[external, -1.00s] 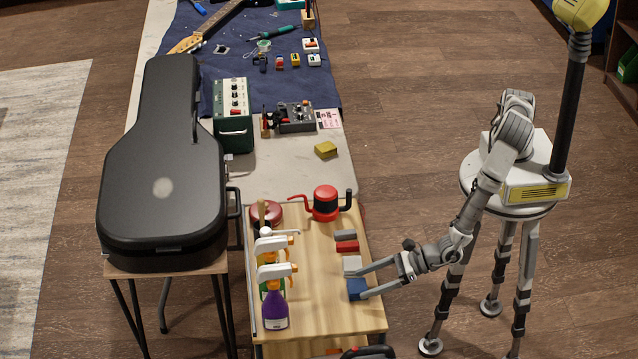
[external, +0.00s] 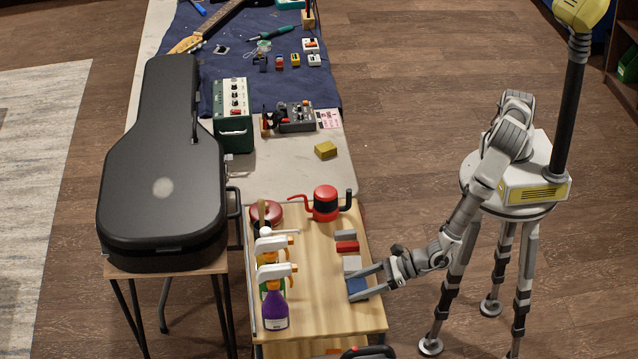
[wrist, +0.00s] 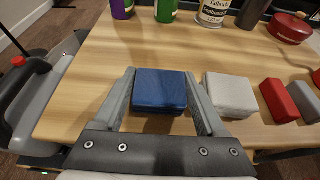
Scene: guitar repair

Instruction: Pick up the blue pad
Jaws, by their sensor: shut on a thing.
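The blue pad (external: 357,288) is a small block near the right edge of the wooden cart top (external: 318,322). In the wrist view the blue pad (wrist: 160,91) sits between the two fingers of my gripper (wrist: 161,105). The fingers are closed on its left and right sides. The pad appears at or very near the cart surface; I cannot tell whether it is lifted. In the external view my gripper (external: 368,284) reaches in from the right.
A light grey block (wrist: 230,94) lies just right of the pad, then a red block (wrist: 279,101) and a darker grey block (wrist: 304,101). Spray bottles, including a purple one (external: 275,304), stand at the cart's left. A red kettle (external: 326,203) stands at the back.

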